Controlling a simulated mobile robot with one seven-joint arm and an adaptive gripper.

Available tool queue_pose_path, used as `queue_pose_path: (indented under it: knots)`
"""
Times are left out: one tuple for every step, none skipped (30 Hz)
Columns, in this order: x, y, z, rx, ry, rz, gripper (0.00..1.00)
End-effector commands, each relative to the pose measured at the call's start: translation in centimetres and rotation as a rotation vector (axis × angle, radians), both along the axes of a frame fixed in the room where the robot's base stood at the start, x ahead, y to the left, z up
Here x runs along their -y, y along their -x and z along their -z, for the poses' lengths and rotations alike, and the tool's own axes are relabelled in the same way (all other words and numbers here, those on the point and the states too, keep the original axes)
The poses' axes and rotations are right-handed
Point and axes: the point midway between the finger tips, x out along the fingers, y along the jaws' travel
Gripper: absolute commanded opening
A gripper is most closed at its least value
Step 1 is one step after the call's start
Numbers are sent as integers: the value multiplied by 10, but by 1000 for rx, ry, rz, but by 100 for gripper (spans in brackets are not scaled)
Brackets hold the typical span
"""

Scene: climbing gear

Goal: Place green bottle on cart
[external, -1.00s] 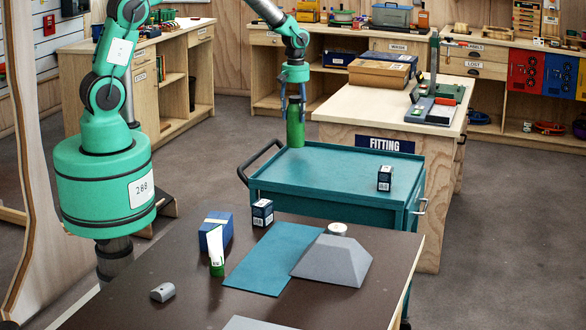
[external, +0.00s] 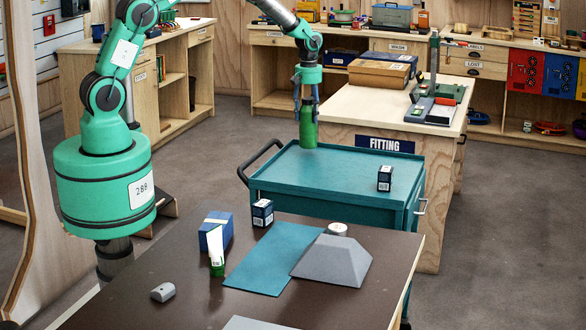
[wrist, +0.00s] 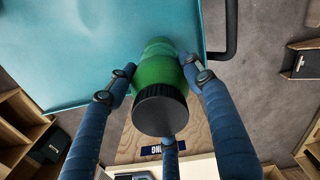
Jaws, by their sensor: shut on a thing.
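My gripper (external: 307,98) is shut on the green bottle (external: 308,134) and holds it upright over the back edge area of the teal cart (external: 283,178). In the wrist view the green bottle (wrist: 158,66) has a black cap (wrist: 160,108) and sits between my blue fingers. The cart top (wrist: 95,50) shows behind it. I cannot tell whether the bottle's bottom touches the cart top.
A small dark box (external: 384,178) stands on the cart's right side. The cart's middle is clear. The cart has a black handle (external: 262,158) at left. The wooden fitting bench (external: 345,115) stands right behind. A brown table (external: 180,270) is in front.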

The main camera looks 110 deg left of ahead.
Motion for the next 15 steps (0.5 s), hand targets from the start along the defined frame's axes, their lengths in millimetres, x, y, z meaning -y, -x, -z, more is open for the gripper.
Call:
queue_pose_path:
  knots:
    - [1,0,7,-1,2,0,16]
    - [1,1,11,-2,2,0,16]
    - [1,1,15,-2,2,0,16]
    - [1,0,18,-1,2,0,16]
    - [0,0,21,-1,2,0,16]
    - [0,0,23,-1,0,0,16]
    - [0,0,25,0,0,0,16]
    - [0,0,26,0,0,0,16]
    - [0,0,26,0,0,0,16]
    - [0,0,26,0,0,0,16]
    - [0,0,26,0,0,0,16]
    - [0,0,26,0,0,0,16]
    - [0,0,26,0,0,0,16]
    - [0,0,26,0,0,0,16]
    - [0,0,26,0,0,0,16]
